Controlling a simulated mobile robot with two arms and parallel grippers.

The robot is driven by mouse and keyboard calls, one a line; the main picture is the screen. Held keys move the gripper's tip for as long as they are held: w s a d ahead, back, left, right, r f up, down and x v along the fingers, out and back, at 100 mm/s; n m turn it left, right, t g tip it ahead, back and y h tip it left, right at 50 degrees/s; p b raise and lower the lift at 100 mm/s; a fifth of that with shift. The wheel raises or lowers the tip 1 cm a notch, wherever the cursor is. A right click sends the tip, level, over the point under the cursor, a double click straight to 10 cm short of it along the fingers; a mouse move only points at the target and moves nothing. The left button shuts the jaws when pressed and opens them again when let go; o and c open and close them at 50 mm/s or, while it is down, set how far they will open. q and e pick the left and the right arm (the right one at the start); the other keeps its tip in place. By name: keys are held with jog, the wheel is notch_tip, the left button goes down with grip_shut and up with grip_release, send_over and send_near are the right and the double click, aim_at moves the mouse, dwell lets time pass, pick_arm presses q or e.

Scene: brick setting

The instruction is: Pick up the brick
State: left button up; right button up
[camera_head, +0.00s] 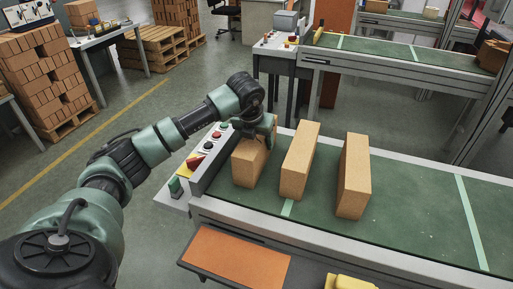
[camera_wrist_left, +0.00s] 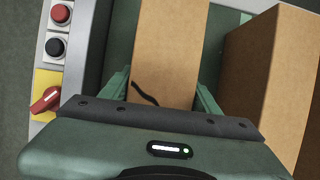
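Three tan bricks stand in a row on the green conveyor belt (camera_head: 408,222): a left one (camera_head: 247,165), a middle one (camera_head: 299,163) and a right one (camera_head: 353,179). My left gripper (camera_head: 262,135) is at the upper end of the left brick and hides part of it. In the left wrist view, the left brick (camera_wrist_left: 170,50) lies between the two fingers of my left gripper (camera_wrist_left: 163,90), with a dark crooked mark near its lower end. Whether the fingers press on it cannot be told. The middle brick (camera_wrist_left: 272,80) is close on the right. My right gripper is out of view.
A control panel with red, black and green buttons (camera_head: 208,146) borders the belt's left end, close to my left gripper. An orange-topped surface (camera_head: 236,258) and a yellow object (camera_head: 350,283) are in front. The belt is clear right of the bricks. Brick pallets stand at back left.

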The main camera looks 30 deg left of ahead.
pick_arm(q)
grip_shut()
jog(key=shift+w+r, duration=0.15)
jog(key=shift+r, duration=0.05)
